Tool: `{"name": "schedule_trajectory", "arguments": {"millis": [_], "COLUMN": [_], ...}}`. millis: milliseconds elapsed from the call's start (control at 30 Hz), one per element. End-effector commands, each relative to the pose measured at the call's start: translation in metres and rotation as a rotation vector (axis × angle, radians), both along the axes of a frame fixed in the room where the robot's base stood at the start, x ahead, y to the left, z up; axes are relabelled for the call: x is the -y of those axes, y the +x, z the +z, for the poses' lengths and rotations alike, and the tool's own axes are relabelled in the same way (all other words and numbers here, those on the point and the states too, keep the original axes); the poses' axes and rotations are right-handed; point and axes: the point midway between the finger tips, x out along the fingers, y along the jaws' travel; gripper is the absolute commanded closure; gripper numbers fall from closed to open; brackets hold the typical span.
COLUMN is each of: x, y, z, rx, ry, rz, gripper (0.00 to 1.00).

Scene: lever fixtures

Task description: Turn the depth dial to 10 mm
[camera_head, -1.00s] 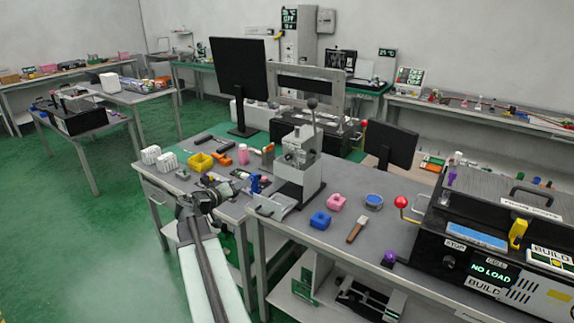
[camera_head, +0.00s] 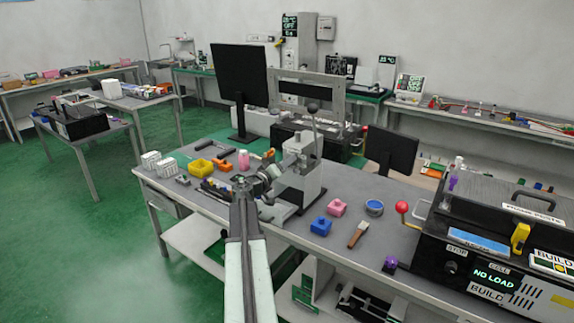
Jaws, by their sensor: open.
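A grey bench press (camera_head: 300,165) with a black-knobbed lever (camera_head: 313,108) stands on the middle table. No marked depth dial can be made out; a small rounded part on the press's left side may be it, but it is too small to tell. My gripper (camera_head: 270,177) is open at the left side of the press, close to its head. Whether it touches the press cannot be told. My arm and gripper hide part of the press's lower left and the table there.
A yellow bin (camera_head: 201,167), white racks (camera_head: 167,167) and small tools lie left of the press. A pink block (camera_head: 336,207), blue block (camera_head: 321,226) and brush (camera_head: 357,236) lie to its right. A black machine (camera_head: 490,245) reading "NO LOAD" stands at the far right.

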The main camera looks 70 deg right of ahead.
Motion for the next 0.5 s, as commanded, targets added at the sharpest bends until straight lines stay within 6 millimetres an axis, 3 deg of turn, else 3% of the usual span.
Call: {"name": "schedule_trajectory", "arguments": {"millis": [200,367,500], "x": [0.0009,0.0009,0.0041], "y": [-0.0008,-0.0009,-0.0022], "z": [-0.0001,-0.0001,-0.0001], "rx": [0.0,0.0,-0.001], "ry": [0.0,0.001,0.0], "rz": [0.0,-0.001,-0.003], "gripper": [0.56,1.0,1.0]}}
